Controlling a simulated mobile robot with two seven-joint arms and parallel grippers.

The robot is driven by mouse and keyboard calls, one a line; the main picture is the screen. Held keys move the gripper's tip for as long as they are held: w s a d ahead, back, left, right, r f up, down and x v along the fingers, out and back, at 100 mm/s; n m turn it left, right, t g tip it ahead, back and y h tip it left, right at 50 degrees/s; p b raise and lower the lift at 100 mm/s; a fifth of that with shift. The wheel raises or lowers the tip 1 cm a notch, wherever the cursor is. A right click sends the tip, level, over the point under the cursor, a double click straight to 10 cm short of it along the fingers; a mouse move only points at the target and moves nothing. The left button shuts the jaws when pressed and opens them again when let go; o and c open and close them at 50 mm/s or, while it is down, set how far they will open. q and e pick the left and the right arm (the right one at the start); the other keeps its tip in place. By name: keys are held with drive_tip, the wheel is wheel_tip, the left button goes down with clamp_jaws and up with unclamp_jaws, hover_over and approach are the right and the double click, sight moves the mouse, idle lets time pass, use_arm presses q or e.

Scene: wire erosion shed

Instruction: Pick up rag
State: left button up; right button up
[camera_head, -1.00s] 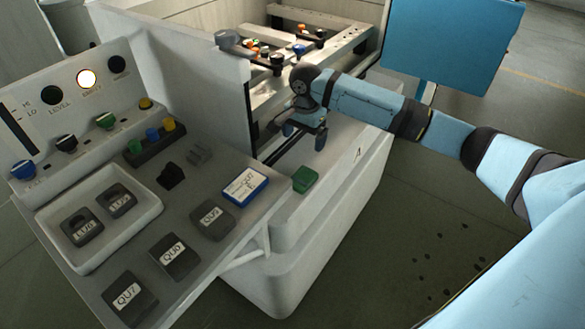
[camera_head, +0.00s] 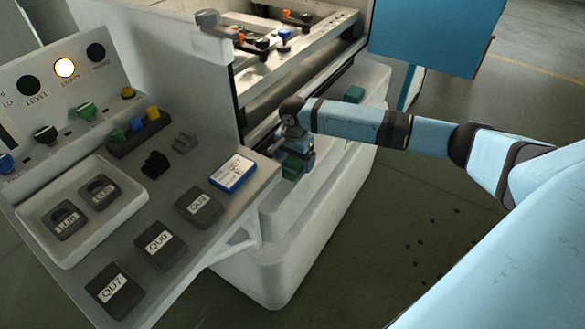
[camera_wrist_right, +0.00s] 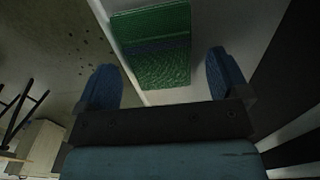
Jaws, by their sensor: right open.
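The rag (camera_head: 291,173) is a small folded green cloth lying flat on the white ledge of the machine, partly hidden by my right gripper in the head view. In the right wrist view the rag (camera_wrist_right: 152,45) shows green with a darker blue band, ahead of the fingers and roughly between them. My right gripper (camera_head: 294,160) is right over the rag, pointing down. In the right wrist view its two blue fingers (camera_wrist_right: 165,82) are apart with nothing held between them. My left gripper does not show.
The control desk at left holds a blue-and-white box (camera_head: 233,173), several dark labelled blocks (camera_head: 160,243) and a white tray (camera_head: 50,253). A blue panel (camera_head: 435,35) stands behind my arm.

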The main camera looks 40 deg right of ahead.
sight(294, 162)
drive_tip(key=shift+f, duration=0.45)
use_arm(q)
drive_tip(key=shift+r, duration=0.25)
use_arm(e)
drive_tip(key=c, duration=1)
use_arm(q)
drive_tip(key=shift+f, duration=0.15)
use_arm(e)
drive_tip(key=shift+c, duration=0.4)
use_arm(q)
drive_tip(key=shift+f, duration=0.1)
use_arm(e)
drive_tip(key=shift+r, duration=0.15)
use_arm(q)
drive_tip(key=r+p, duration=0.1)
drive_tip(key=p, duration=0.2)
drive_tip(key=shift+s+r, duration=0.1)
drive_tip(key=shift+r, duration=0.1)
use_arm(e)
wheel_tip(294, 162, up, 20)
